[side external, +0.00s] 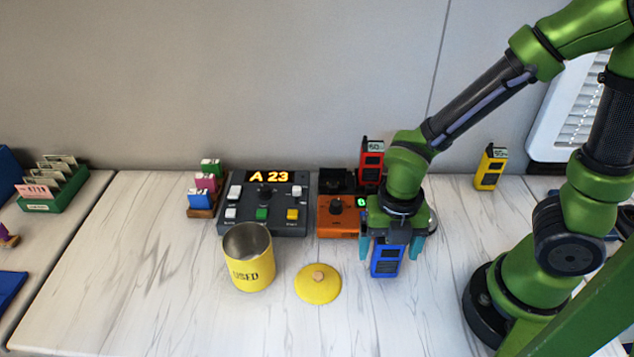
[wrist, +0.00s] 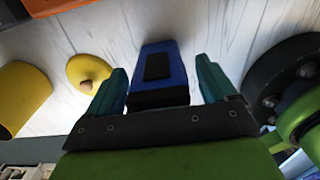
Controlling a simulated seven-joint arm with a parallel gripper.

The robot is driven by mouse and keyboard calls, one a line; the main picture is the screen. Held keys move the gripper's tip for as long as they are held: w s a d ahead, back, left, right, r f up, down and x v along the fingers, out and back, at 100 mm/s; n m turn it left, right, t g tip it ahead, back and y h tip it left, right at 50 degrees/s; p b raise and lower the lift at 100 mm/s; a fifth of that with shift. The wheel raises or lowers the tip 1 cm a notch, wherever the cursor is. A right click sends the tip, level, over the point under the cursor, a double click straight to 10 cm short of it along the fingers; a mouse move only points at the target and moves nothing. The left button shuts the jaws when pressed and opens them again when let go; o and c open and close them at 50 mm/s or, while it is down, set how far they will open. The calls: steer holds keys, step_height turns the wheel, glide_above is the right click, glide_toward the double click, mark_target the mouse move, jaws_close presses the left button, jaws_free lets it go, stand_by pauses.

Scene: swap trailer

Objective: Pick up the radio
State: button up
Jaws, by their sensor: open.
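A blue radio (side external: 386,262) with a dark face is on the white marbled table, just below my gripper (side external: 391,248). In the wrist view the blue radio (wrist: 160,70) lies between the two teal fingers of my gripper (wrist: 163,88), with a visible gap on each side. My gripper is open, pointing down. A red radio (side external: 371,160) stands at the back, next to the orange device, and a yellow radio (side external: 490,167) stands further right near the wall. Whether the fingers reach down fully around the blue radio is hard to tell.
A yellow cup marked USED (side external: 251,272) and its yellow lid (side external: 318,285) are left of my gripper. A dark button console (side external: 265,215) and an orange device (side external: 338,222) stand behind. A small rack of coloured blocks (side external: 203,207) is further left. The front table is clear.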

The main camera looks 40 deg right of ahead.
steer(key=c, duration=1.2)
